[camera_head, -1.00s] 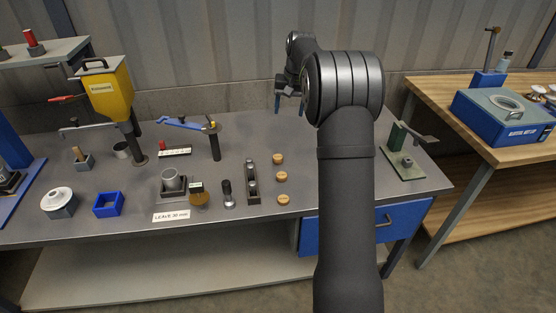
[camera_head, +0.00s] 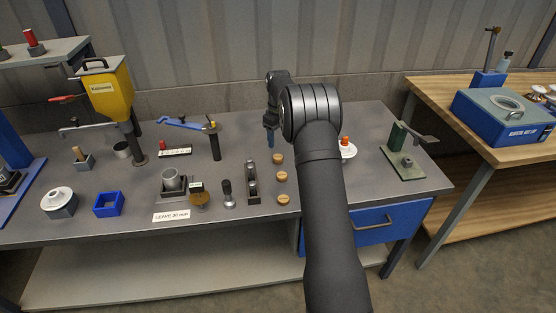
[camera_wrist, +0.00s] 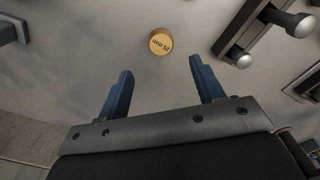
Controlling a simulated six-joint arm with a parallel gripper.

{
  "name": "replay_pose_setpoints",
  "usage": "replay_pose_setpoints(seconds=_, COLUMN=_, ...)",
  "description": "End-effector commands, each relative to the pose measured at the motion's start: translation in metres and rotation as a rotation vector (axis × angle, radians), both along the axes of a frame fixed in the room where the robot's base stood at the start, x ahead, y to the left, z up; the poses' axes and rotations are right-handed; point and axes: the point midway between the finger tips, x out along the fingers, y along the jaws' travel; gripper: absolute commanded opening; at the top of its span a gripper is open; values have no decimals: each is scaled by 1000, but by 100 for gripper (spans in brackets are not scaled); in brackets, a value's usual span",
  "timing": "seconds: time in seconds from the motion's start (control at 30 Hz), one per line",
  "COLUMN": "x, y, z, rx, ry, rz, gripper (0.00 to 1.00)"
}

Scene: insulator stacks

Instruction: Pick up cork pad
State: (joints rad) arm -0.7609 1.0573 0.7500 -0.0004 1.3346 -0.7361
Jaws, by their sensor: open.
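Three round tan cork pads stand in a column on the grey bench in the head view: the far one (camera_head: 278,158), the middle one (camera_head: 282,176) and the near one (camera_head: 283,199). In the wrist view one cork pad (camera_wrist: 160,41) with dark lettering on its top lies ahead of my fingertips, between their lines. My gripper (camera_wrist: 164,82) is open and empty, with its two blue fingers apart. In the head view my gripper (camera_head: 270,140) is above the bench, just behind and left of the far cork pad.
A dark rack with metal knobs (camera_head: 252,182) stands just left of the pads. A white disc with an orange top (camera_head: 347,150) is right of my arm. A green stand (camera_head: 404,160) is at the right.

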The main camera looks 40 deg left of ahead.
Motion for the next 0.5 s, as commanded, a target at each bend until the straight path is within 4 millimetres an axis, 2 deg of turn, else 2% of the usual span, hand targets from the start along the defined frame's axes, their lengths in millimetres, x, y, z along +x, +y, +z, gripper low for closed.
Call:
replay_pose_setpoints(seconds=0.03, x=0, y=0, z=-11, rx=-2, ry=2, rz=0, gripper=61)
replay_pose_setpoints(seconds=0.13, x=0, y=0, z=-26, rx=-1, ry=2, rz=-1, gripper=61)
replay_pose_setpoints(seconds=0.5, x=-1, y=0, z=-53, rx=-1, ry=1, rz=-1, gripper=61)
